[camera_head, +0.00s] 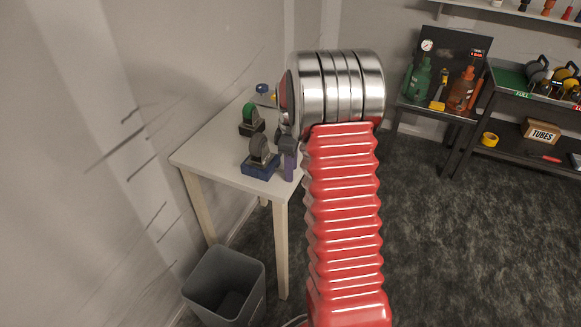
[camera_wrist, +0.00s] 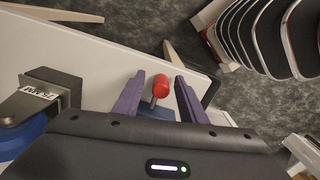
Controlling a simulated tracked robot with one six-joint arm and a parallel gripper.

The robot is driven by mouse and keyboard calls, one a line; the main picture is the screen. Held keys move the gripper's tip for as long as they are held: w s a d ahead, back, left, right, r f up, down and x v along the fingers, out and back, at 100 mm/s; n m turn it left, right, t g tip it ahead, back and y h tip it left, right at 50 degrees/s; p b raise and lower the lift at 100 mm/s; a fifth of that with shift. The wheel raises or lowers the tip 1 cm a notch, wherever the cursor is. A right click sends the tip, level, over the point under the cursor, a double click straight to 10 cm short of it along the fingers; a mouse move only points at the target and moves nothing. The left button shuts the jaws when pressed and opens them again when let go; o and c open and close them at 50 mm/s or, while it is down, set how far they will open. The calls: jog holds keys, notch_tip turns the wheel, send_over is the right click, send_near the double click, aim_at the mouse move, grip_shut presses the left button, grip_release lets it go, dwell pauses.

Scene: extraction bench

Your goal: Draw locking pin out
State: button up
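A locking pin with a red knob and a short metal shaft (camera_wrist: 160,87) shows in the wrist view. It stands between the two purple fingers of my gripper (camera_wrist: 159,78), with a visible gap on each side. My gripper is open and empty. A blue part (camera_wrist: 157,112) lies at the pin's lower end, mostly hidden by my gripper body. In the head view my gripper (camera_head: 289,163) is at the table's right edge, beside a dark grey rounded piece on a blue base (camera_head: 261,170). The pin is hidden there.
The white table (camera_head: 215,160) also bears a similar piece on a green base (camera_head: 251,128) and a small blue-topped item (camera_head: 262,90) behind. A grey bin (camera_head: 225,285) stands on the floor in front. A shelf unit (camera_head: 515,125) with tools is far right.

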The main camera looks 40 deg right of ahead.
jog(key=shift+a, duration=0.1)
notch_tip(320, 180, up, 14)
jog(key=shift+f, duration=0.15)
dwell(0.6)
dwell(0.5)
